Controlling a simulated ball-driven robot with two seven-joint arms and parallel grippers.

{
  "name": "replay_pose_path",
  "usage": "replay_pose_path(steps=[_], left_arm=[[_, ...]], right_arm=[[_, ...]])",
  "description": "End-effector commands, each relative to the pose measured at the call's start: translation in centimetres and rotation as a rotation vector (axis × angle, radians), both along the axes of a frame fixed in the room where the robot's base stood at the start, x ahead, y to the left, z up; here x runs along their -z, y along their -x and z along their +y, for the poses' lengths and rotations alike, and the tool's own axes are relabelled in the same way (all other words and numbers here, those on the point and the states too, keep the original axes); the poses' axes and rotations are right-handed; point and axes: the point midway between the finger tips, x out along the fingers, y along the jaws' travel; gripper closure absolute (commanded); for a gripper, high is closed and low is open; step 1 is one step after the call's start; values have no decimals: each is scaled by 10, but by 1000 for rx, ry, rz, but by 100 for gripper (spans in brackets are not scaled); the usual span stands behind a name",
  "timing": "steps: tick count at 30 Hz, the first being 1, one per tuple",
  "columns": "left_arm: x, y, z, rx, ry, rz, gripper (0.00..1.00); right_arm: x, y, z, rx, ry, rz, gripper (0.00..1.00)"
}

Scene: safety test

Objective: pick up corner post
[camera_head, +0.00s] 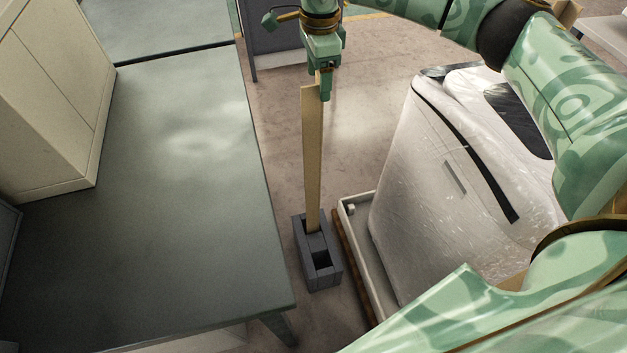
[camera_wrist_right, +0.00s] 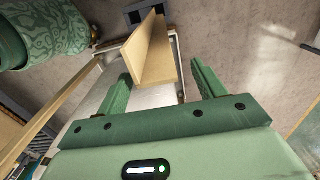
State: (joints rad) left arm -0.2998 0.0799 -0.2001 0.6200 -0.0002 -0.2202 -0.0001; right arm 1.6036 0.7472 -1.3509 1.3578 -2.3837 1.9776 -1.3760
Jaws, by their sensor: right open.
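The corner post (camera_head: 312,160) is a tall tan angled strip standing nearly upright, its foot in a dark grey hollow block (camera_head: 322,272) on the floor. My right gripper (camera_head: 325,92) is at the post's top end, pointing down. In the right wrist view, my right gripper (camera_wrist_right: 159,78) is open, and the post (camera_wrist_right: 160,52) shows its L-shaped fold and runs away between and beyond the two fingers. I cannot tell whether a finger touches it. The grey block also shows at the top of the wrist view (camera_wrist_right: 137,15). My left gripper is not in view.
A dark grey-green table (camera_head: 190,220) fills the left, with a cream cabinet (camera_head: 50,90) on it. A white film-wrapped unit (camera_head: 430,190) stands in a shallow pale tray (camera_head: 357,240) right of the post. Floor behind the post is clear.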

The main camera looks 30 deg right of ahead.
Motion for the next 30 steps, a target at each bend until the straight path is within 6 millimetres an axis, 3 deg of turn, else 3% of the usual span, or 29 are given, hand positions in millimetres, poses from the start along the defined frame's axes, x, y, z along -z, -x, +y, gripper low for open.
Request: replay_pose_path(steps=[6, 10, 17, 18, 24, 25, 30], left_arm=[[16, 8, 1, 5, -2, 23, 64], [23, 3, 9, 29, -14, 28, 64], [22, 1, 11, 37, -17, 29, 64], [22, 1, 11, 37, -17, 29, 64], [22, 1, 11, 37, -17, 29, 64], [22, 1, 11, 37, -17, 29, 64], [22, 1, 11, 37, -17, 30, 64]], right_arm=[[32, 3, -1, -1, 0, 8, 31], [52, 4, -2, -1, 0, 7, 31], [51, 4, -2, 0, 0, 0, 31], [51, 4, -2, 0, 0, 0, 34], [51, 4, -2, 0, 0, 0, 89], [51, 4, -2, -1, 0, 0, 95], [52, 4, -2, -1, 0, 0, 95]])
